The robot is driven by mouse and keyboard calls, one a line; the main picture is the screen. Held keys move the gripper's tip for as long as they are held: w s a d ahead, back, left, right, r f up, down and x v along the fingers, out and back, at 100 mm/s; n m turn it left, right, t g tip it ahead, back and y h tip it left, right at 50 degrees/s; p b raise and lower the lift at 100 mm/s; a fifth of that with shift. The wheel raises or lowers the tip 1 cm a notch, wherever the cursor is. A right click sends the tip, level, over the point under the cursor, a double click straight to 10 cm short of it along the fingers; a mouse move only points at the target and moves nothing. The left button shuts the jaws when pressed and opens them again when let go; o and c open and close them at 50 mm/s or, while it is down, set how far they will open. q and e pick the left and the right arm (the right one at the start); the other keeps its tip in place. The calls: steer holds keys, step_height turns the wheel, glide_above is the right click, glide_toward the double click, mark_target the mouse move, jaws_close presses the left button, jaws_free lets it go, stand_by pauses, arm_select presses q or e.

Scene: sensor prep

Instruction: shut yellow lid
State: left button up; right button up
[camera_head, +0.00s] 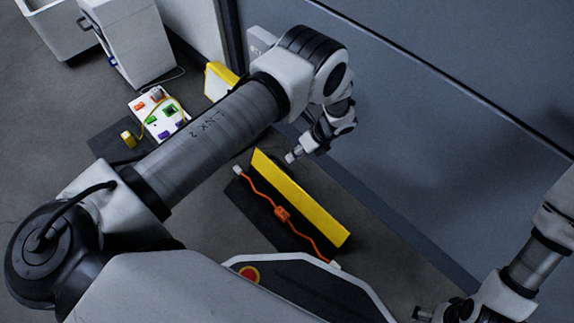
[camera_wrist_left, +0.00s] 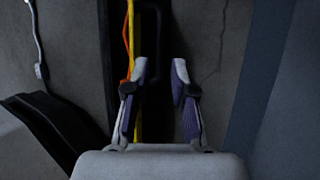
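The yellow lid (camera_head: 300,198) stands raised along the wall side of a dark case (camera_head: 262,215) on the floor. An orange cable with an orange block (camera_head: 282,213) runs along the case. In the left wrist view the lid's yellow edge (camera_wrist_left: 131,45) is thin and passes behind the left finger. My left gripper (camera_head: 292,157) is near the lid's upper end, on its wall side; contact is unclear. Its fingers (camera_wrist_left: 160,72) are apart with nothing held between them. My right gripper (camera_head: 424,313) is partly cut off at the lower right, and its opening is unclear.
A white board with coloured parts (camera_head: 149,116) lies at the left on a dark mat. Another yellow panel (camera_head: 219,82) stands near a white cabinet (camera_head: 135,45). A grey wall (camera_head: 430,130) bounds the right side. Bare floor lies between case and wall.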

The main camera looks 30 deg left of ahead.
mark_target(284, 165)
arm_select(q)
steer(key=b+x, duration=0.2)
steer(key=x, duration=0.3)
steer(key=shift+f, duration=0.15)
jaws_close()
steer(key=shift+s, duration=0.1)
